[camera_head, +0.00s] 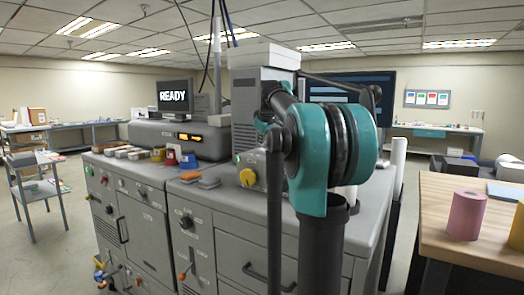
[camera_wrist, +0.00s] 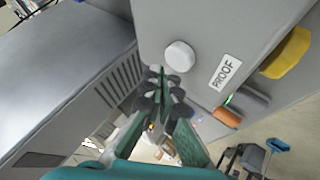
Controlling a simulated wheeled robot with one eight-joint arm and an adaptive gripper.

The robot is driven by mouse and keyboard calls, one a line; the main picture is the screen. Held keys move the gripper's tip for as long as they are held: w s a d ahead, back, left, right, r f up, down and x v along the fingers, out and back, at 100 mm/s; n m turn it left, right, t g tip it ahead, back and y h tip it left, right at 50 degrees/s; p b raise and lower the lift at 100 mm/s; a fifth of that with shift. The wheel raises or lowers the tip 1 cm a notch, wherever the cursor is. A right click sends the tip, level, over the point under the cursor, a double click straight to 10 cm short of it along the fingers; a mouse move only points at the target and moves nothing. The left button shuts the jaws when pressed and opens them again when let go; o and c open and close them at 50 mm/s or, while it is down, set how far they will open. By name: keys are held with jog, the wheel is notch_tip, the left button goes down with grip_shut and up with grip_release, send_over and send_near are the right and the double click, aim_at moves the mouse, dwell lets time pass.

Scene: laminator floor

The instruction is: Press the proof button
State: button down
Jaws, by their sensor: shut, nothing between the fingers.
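The proof button is a white round button (camera_wrist: 180,56) on a light grey panel in the wrist view, with a white label reading PROOF (camera_wrist: 226,72) to its right. My gripper (camera_wrist: 164,78) is shut and empty. Its dark fingertips appear just below the button in the picture; I cannot tell whether they touch it. In the head view my teal arm covers much of the machine's front, and I cannot make out the button or the fingertips there.
A monitor (camera_head: 173,96) reads READY. A wooden table (camera_head: 480,240) with a pink roll (camera_head: 466,215) stands at right.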

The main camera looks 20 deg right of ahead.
aim_at(262, 149)
jog(key=shift+f, duration=0.2)
jog(key=shift+f, duration=0.25)
jog(key=shift+f, duration=0.55)
dwell(0.8)
jog(key=shift+r, duration=1)
jog(key=shift+r, duration=0.1)
jog(key=shift+r, duration=2.4)
